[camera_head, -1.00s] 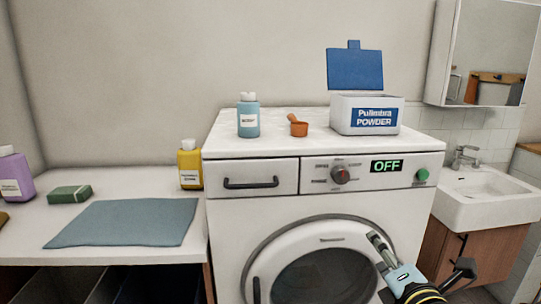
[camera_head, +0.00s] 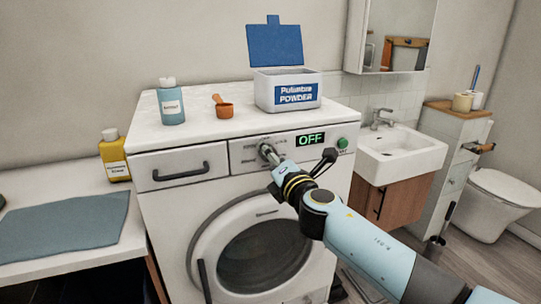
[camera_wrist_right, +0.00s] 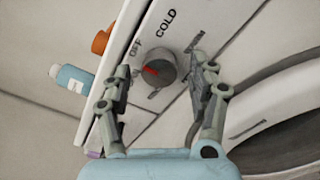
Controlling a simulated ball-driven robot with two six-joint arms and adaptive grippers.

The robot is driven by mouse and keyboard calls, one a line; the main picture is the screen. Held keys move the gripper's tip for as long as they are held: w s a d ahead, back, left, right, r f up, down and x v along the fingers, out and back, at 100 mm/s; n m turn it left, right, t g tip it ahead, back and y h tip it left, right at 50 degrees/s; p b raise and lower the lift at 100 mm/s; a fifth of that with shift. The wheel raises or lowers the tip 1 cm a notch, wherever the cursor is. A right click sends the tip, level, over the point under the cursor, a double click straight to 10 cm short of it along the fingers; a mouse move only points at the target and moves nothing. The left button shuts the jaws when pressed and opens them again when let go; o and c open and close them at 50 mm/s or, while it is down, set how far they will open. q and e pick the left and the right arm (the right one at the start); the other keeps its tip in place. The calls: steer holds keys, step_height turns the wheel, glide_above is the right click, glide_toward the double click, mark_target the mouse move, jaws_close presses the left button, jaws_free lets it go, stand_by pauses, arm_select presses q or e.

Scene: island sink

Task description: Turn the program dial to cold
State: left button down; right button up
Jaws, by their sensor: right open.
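The program dial (camera_wrist_right: 158,68) is a round grey knob with a red pointer mark on the washing machine's control panel (camera_wrist_right: 170,100). In the right wrist view the red mark faces towards the OFF label (camera_wrist_right: 136,46). The COLD label (camera_wrist_right: 166,22) is further round. My right gripper (camera_wrist_right: 161,72) is open, its fingers on either side of the dial; whether they touch it I cannot tell. In the head view the right gripper (camera_head: 267,153) covers most of the dial. The display (camera_head: 310,139) reads OFF. My left gripper is not in view.
A green button (camera_head: 342,143) is right of the display, and a drawer handle (camera_head: 181,171) is to the left. On top stand a blue bottle (camera_head: 172,104), an orange scoop (camera_head: 224,109) and an open powder box (camera_head: 270,96). A sink (camera_head: 400,153) is at right.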

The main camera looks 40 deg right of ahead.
steer(key=shift+w+d, duration=0.1)
steer(key=shift+w, duration=0.35)
steer(key=shift+c, duration=0.3)
steer(key=c, duration=1.1)
steer(key=shift+f+m, duration=0.1)
steer(key=shift+m, duration=0.2)
steer(key=m+b, duration=0.6)
steer(key=m, duration=0.5)
steer(key=shift+b, duration=0.35)
